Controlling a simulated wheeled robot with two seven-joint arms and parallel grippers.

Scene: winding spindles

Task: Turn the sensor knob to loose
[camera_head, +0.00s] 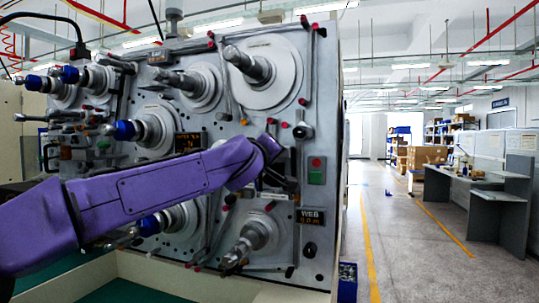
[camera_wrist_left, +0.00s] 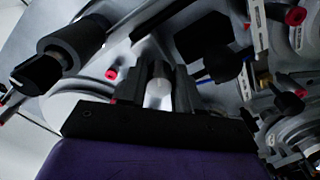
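My left arm, purple, reaches across the machine panel in the head view. Its black left gripper (camera_head: 277,178) is at the panel's right part, left of the red and green buttons. In the left wrist view the two dark fingers of the left gripper (camera_wrist_left: 159,90) stand apart, on either side of a pale, rounded knob-like part (camera_wrist_left: 157,94). I cannot tell whether they touch it, or whether it is the sensor knob. No loose/tight marking is readable. In the head view the gripper hides the panel behind it. My right gripper is not in view.
The grey machine panel (camera_head: 222,118) carries several spindles, red-tipped levers and a button box (camera_head: 316,170). A WEB display (camera_head: 310,216) sits below, with a black knob (camera_head: 310,249) under it. The aisle floor is open.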

